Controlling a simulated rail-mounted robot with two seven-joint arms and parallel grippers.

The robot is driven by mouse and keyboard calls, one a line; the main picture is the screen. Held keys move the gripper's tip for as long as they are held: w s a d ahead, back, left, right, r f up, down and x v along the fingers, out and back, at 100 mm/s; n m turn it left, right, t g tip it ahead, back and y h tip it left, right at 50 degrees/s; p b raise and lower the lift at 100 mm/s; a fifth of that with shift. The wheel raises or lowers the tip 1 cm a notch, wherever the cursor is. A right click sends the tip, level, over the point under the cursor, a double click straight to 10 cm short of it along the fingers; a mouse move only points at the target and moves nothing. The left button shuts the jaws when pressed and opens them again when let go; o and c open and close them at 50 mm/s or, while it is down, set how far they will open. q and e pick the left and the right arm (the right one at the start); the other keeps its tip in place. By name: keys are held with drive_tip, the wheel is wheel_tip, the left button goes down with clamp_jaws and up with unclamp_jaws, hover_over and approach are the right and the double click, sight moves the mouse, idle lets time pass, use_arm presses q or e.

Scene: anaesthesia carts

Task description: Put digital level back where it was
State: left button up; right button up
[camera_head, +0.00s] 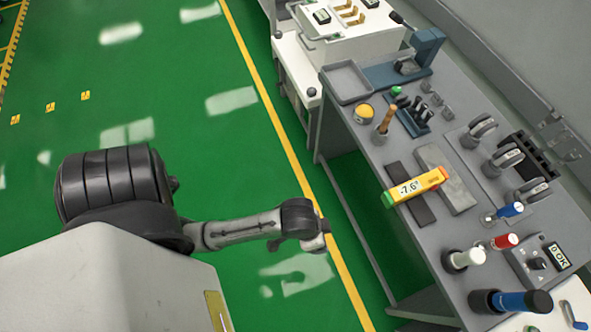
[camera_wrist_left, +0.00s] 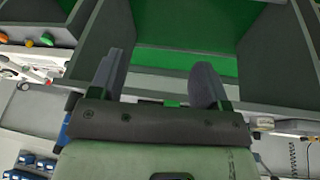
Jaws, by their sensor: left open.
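The digital level (camera_head: 413,187) is a yellow bar with green and red-orange ends, and its display reads -7.6°. It lies across a dark flat strip (camera_head: 418,208) and a lighter grey slab (camera_head: 458,192) on the grey workbench (camera_head: 385,150). My left arm reaches in from the left, and its end is over the green floor, left of the bench and apart from the level. In the left wrist view my left gripper (camera_wrist_left: 158,78) has its two fingers spread with nothing between them. The level is not recognisable there. My right gripper is out of view.
Around the level stand a yellow round item (camera_head: 364,112), a wooden-handled tool (camera_head: 385,119), an empty grey tray (camera_head: 346,82) and a white-topped cylinder (camera_head: 463,259). Red and blue-capped cylinders and a control box (camera_head: 538,262) crowd the right side. The floor left of the bench is open.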

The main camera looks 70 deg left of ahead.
use_arm(q)
drive_tip(key=s+a+r+y, duration=0.1)
drive_tip(key=s+a, duration=0.4)
drive_tip(key=s, duration=0.2)
drive_tip(key=shift+r+n+y, duration=0.3)
drive_tip(key=shift+r, duration=0.1)
wheel_tip(320, 180, up, 36)
drive_tip(key=p, duration=3.5)
drive_tip(key=shift+f, duration=0.25)
drive_tip(key=shift+d, duration=0.1)
